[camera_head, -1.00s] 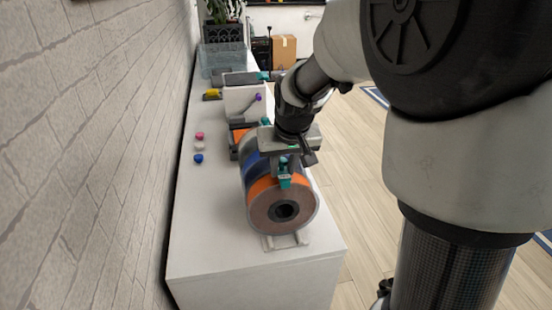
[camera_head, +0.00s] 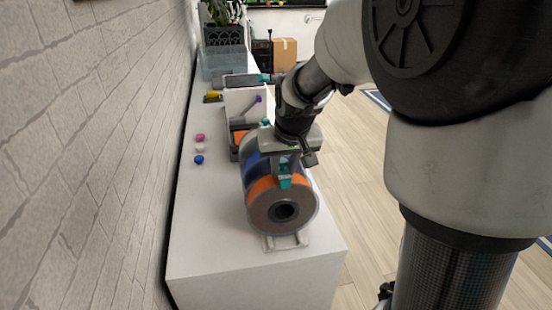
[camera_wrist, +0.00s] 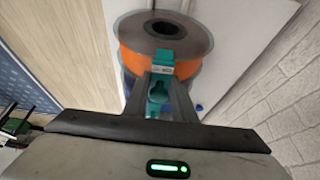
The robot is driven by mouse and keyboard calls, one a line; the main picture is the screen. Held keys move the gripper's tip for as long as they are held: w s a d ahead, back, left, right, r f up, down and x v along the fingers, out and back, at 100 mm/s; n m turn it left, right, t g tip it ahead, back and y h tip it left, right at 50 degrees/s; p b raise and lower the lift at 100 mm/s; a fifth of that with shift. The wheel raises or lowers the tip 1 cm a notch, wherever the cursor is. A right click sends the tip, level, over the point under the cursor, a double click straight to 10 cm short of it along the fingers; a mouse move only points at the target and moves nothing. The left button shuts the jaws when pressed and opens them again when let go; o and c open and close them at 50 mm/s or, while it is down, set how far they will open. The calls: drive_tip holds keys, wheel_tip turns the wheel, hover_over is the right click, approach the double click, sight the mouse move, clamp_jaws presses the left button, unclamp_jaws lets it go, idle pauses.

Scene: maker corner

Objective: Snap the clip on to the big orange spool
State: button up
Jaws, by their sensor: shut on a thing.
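The big orange spool (camera_head: 264,190) stands at the near end of the white bench in a low pale holder (camera_head: 288,243), its round grey-brown face and dark hub toward the head camera. It also shows in the wrist view (camera_wrist: 130,62). My gripper (camera_head: 285,168) is above it, shut on a teal clip (camera_head: 285,182). In the wrist view the clip (camera_wrist: 161,70) sits between my fingertips (camera_wrist: 160,82), its outer end over the orange winding at the spool's rim. It looks to be touching the rim, but I cannot tell whether it is seated.
A blue spool (camera_head: 256,165) stands directly behind the orange one. Small pink (camera_head: 200,137), white and blue (camera_head: 199,159) pieces lie on the bench to the left. A white box (camera_head: 240,103) and a planter (camera_head: 222,50) stand farther back. The bench's left front is clear.

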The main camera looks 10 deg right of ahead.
sight(282, 159)
drive_tip(key=shift+s+f+b, duration=0.25)
drive_tip(key=shift+f+b, duration=0.1)
drive_tip(key=shift+f, duration=0.35)
drive_tip(key=shift+s+f+b, duration=0.25)
drive_tip(key=shift+f+b, duration=0.05)
drive_tip(key=shift+f, duration=0.35)
drive_tip(key=o, duration=1)
drive_tip(key=shift+c, duration=1.2)
drive_tip(key=shift+r, duration=0.15)
drive_tip(key=shift+w+r+p, duration=0.25)
drive_tip(key=shift+r+p, duration=0.6)
drive_tip(key=shift+p, duration=0.05)
drive_tip(key=shift+o, duration=1.3)
drive_tip(key=shift+w+r+p, duration=0.15)
drive_tip(key=shift+r+p, duration=0.25)
drive_tip(key=shift+r, duration=0.1)
drive_tip(key=shift+w+r+p, duration=0.1)
drive_tip(key=shift+r+p, duration=1.35)
drive_tip(key=shift+r, duration=0.8)
